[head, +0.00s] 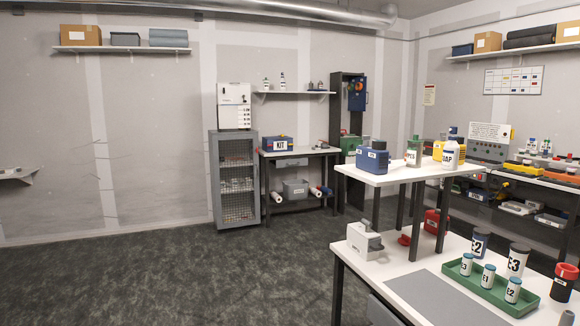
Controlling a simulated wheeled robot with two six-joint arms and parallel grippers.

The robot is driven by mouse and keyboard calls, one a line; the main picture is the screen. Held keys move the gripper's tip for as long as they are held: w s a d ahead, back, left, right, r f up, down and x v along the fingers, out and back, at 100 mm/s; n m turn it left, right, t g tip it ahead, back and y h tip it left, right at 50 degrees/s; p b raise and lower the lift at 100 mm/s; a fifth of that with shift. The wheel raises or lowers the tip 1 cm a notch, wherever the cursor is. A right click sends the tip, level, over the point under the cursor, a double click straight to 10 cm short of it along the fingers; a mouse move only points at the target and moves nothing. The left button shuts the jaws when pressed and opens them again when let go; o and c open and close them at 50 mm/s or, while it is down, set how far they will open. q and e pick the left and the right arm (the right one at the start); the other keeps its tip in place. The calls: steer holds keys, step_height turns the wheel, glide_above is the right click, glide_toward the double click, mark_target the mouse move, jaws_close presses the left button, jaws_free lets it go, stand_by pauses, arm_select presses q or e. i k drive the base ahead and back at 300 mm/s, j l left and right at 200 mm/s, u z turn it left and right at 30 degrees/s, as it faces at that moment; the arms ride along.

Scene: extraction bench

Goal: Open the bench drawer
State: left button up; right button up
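The bench (400,286) with a white top and dark legs stands at the lower right. Neither of my grippers is in the head view.
On the bench are a grey mat (440,301), a white device (363,239), a green tray (463,278) with labelled vials, and a red-topped container (564,284). A raised white shelf (390,178) holds bottles. Dark floor (180,280) is clear to the left.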

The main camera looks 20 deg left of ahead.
mark_target(294, 162)
steer(key=i+u, duration=0.2)
steer(key=u, duration=0.25)
steer(key=i+u, duration=0.2)
steer(key=i, duration=0.45)
steer(key=i+u, duration=0.2)
steer(key=i, duration=0.45)
steer(key=i+l+u, duration=0.2)
steer(key=i, duration=0.45)
steer(key=i+j, duration=0.1)
steer(key=i, duration=1.25)
steer(key=i+j+z, duration=0.1)
steer(key=i, duration=0.55)
steer(key=i+l+z, duration=0.2)
steer(key=i+z, duration=0.15)
steer(key=i, duration=0.4)
steer(key=i+z, duration=0.4)
steer(key=i, duration=0.35)
steer(key=i+j+z, duration=0.35)
steer(key=i, duration=0.4)
steer(key=l, duration=0.1)
